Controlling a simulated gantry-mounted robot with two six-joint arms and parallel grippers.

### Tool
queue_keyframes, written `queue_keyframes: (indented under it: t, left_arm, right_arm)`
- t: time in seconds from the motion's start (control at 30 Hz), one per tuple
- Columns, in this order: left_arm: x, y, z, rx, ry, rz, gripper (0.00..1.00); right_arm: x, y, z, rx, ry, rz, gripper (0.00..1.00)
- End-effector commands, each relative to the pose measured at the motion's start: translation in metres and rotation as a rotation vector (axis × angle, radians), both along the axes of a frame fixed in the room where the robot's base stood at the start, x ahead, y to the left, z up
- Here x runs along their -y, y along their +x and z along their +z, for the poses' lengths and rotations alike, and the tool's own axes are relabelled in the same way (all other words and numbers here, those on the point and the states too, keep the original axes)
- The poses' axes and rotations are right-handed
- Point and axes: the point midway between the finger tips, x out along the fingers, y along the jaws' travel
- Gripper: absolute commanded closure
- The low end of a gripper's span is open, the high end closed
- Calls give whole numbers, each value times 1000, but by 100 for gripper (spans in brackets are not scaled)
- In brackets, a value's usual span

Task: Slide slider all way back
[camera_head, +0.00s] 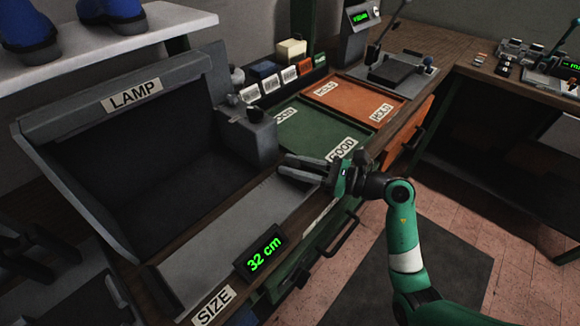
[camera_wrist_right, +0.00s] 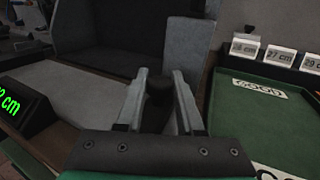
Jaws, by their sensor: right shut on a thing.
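The slider is a grey block (camera_head: 252,142) at the far end of the grey size-gauge plate (camera_head: 220,232), beside the lamp box. The block also shows in the right wrist view (camera_wrist_right: 188,78), just beyond my right gripper. My right gripper (camera_head: 284,167) is at the block's near side. In the right wrist view, its two fingers (camera_wrist_right: 160,80) are on either side of a dark round knob (camera_wrist_right: 158,92), and it is shut on this knob. The knob's join to the block is hidden. My left gripper is not in view.
A green tray (camera_head: 300,138) and an orange tray (camera_head: 355,100) lie beyond. Size-marked bins (camera_head: 275,82) stand behind them.

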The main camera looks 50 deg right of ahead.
Motion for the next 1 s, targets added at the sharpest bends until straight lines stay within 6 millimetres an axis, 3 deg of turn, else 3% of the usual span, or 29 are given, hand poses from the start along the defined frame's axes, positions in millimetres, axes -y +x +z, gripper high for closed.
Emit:
queue_keyframes:
  t: [0.03, 0.07, 0.2, 0.57, 0.67, 1.0]
  left_arm:
    - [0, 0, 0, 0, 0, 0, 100]
    - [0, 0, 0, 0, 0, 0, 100]
    - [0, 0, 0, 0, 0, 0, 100]
    - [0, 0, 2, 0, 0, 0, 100]
    - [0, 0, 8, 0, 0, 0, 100]
    - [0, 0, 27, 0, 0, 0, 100]
  right_arm:
    - [3, 0, -2, -4, -1, -9, 100]
    - [3, 0, -2, -4, -1, -9, 58]
    - [2, 0, -2, -4, -1, -7, 34]
    - [4, -5, -1, -4, 0, -7, 34]
    - [9, -18, 1, -3, 0, -9, 34]
    - [35, -91, 0, -4, 1, -13, 34]
